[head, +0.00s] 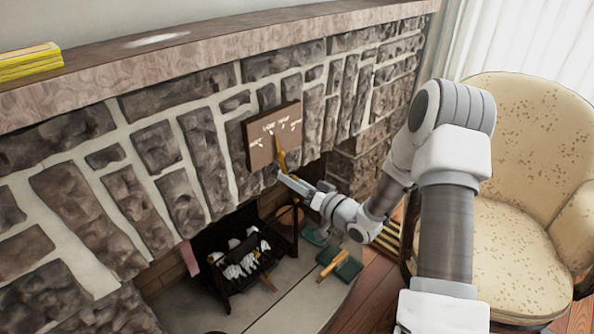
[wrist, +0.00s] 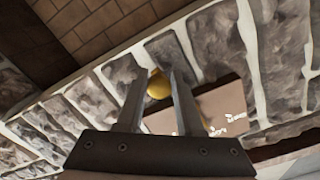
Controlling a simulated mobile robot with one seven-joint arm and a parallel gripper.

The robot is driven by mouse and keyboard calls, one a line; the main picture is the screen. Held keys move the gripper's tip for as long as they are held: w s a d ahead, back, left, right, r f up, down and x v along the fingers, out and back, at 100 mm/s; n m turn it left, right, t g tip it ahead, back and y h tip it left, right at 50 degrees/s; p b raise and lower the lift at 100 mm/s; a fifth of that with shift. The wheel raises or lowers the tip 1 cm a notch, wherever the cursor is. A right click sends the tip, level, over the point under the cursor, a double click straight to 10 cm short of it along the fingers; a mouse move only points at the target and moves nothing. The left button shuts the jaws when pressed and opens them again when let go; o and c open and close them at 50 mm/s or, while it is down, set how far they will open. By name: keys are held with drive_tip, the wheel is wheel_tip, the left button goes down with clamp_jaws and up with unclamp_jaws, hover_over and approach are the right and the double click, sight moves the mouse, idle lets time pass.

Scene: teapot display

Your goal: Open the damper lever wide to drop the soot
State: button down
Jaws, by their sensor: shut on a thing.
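The damper lever (head: 280,152) is a yellow, brass-like arm on a brown plate (head: 259,153) fixed to the stone fireplace front. The plate bears small white labels, too small to read. The lever slants down from the labels, its lower end just beyond the plate's lower edge. My gripper (head: 283,177) is shut on that lower end. In the wrist view, the lever's rounded yellow end (wrist: 159,86) lies between the two fingers of my gripper (wrist: 160,76), and the plate (wrist: 226,107) shows behind them. No soot is distinguishable in these views.
Below is the fireplace opening with a dark grate (head: 222,277) holding pale logs. Green-headed tools (head: 343,267) lie on the hearth. A patterned armchair (head: 518,230) stands right of my arm. The mantel (head: 190,65) runs above, with a yellow stack (head: 28,62) at its left.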

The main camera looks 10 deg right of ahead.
drive_tip(key=m+p, duration=0.1)
drive_tip(key=s+a+m, duration=0.1)
drive_tip(key=m, duration=0.1)
drive_tip(key=shift+a+r+p, duration=0.15)
drive_tip(key=shift+r+p, duration=0.05)
drive_tip(key=shift+p, duration=0.15)
drive_tip(key=m+p, duration=0.1)
drive_tip(key=s+a+m, duration=0.1)
drive_tip(key=shift+a+r+m+p, duration=0.15)
drive_tip(key=shift+m+p, duration=0.25)
drive_tip(key=m+p, duration=0.1)
drive_tip(key=s+a+m, duration=0.1)
drive_tip(key=shift+a+r+m+p, duration=0.15)
drive_tip(key=shift+r+m+p, duration=0.15)
drive_tip(key=shift+r+p, duration=0.05)
drive_tip(key=shift+s+a+r+m+p, duration=0.25)
drive_tip(key=shift+m+p, duration=0.2)
drive_tip(key=shift+m, duration=0.3)
drive_tip(key=shift+s+a+r+m+p, duration=0.15)
drive_tip(key=shift+a+r+m+p, duration=0.2)
drive_tip(key=shift+m, duration=0.4)
drive_tip(key=shift+f, duration=0.1)
drive_tip(key=c, duration=0.6)
unclamp_jaws()
drive_tip(key=shift+a, duration=0.1)
drive_tip(key=shift+s, duration=0.1)
